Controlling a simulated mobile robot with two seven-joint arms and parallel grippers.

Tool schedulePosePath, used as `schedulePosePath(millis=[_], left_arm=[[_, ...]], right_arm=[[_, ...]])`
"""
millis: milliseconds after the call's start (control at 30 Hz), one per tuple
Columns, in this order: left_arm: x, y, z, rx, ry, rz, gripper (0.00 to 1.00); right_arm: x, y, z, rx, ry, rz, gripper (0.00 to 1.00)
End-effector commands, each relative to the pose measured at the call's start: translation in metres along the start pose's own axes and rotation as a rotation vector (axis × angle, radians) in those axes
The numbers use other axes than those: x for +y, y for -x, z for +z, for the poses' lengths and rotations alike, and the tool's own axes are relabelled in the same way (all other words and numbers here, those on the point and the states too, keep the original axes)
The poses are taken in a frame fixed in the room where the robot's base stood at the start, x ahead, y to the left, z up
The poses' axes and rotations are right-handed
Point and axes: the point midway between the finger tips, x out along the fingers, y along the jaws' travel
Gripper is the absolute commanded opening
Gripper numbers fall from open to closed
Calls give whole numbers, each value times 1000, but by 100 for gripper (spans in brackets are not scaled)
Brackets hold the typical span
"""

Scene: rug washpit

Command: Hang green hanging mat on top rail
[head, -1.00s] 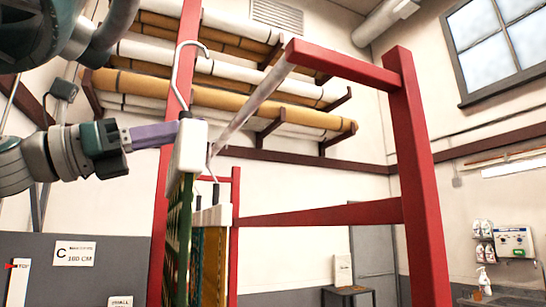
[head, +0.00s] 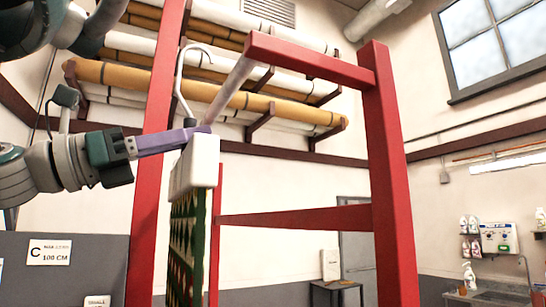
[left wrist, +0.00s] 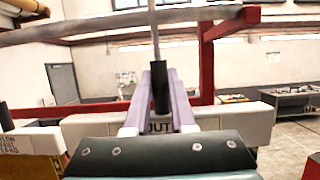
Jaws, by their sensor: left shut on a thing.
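The green hanging mat (head: 187,245) hangs below a white clamp bar (head: 195,165) with a black grip and a metal hook (head: 178,75). My left gripper (head: 197,135) is shut on the hanger's black grip, which also shows between the purple fingers in the left wrist view (left wrist: 160,88). The mat hangs upright in the air. The top rail is a pale pole (head: 234,84) on the red frame; it crosses behind the hook's stem in the left wrist view (left wrist: 100,34). I cannot tell whether the hook touches the rail. My right gripper is not in view.
Red posts (head: 393,180) and a lower red crossbar (head: 300,217) stand right of the mat. Rolled rugs (head: 200,84) lie on wall brackets behind. In the left wrist view, another white bar with lettering (left wrist: 14,145) is at the left edge.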

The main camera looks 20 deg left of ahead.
Motion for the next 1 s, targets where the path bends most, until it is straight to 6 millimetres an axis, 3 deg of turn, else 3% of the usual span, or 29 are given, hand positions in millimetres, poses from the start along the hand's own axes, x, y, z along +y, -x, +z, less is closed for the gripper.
schedulePosePath(millis=[1000], left_arm=[[0, -51, -16, -3, 0, 0, 0]], right_arm=[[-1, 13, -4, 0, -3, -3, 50]])
